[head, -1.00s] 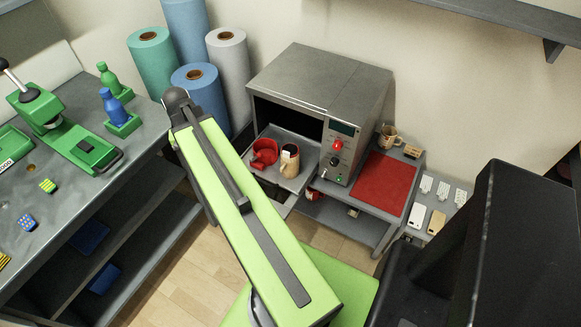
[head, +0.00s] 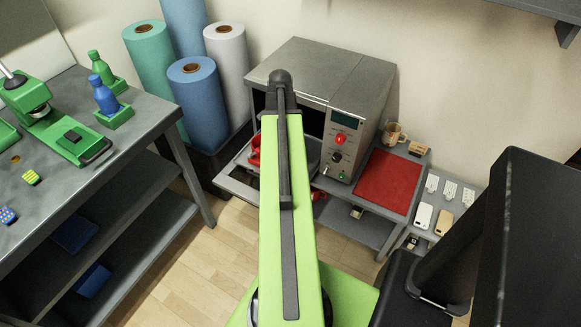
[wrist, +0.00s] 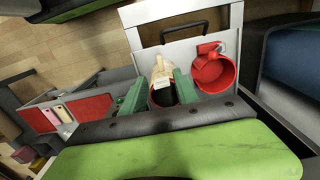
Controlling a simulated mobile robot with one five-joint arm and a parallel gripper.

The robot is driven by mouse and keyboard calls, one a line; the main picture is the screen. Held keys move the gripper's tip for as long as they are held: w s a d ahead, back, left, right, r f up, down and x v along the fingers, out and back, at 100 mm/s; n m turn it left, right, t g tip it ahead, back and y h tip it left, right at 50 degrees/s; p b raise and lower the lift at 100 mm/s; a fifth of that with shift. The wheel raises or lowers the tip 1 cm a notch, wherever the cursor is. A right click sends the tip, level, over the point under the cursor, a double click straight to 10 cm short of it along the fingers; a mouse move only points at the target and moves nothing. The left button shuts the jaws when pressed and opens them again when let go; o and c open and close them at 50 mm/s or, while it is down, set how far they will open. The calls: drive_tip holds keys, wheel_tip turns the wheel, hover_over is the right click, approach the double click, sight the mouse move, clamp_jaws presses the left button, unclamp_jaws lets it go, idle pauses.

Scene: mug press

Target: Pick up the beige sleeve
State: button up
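In the wrist view, a beige piece (wrist: 161,68), which looks like the sleeve, shows at a dark-mouthed round mug or cylinder (wrist: 163,98) on the grey tray (wrist: 204,20). My gripper (wrist: 159,84) is open. Its two green fingers lie on either side of the dark opening, with the beige piece just beyond and between their tips. I cannot tell whether they touch it. In the head view, my arm hides the beige piece and the gripper; only part of the red mug (head: 255,151) shows.
The grey press oven (head: 345,145) stands open behind the tray. A red mat (head: 386,182) lies to its right, with another beige mug (head: 394,133) behind. Fabric rolls (head: 199,105) stand at the left, beyond a workbench (head: 150,118). Wooden floor (head: 205,265) is clear between.

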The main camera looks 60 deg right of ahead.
wheel_tip(320, 180, down, 12)
drive_tip(key=b, duration=1)
drive_tip(key=shift+f+b, duration=0.15)
drive_tip(key=shift+b, duration=0.15)
drive_tip(key=shift+r, duration=0.2)
clamp_jaws()
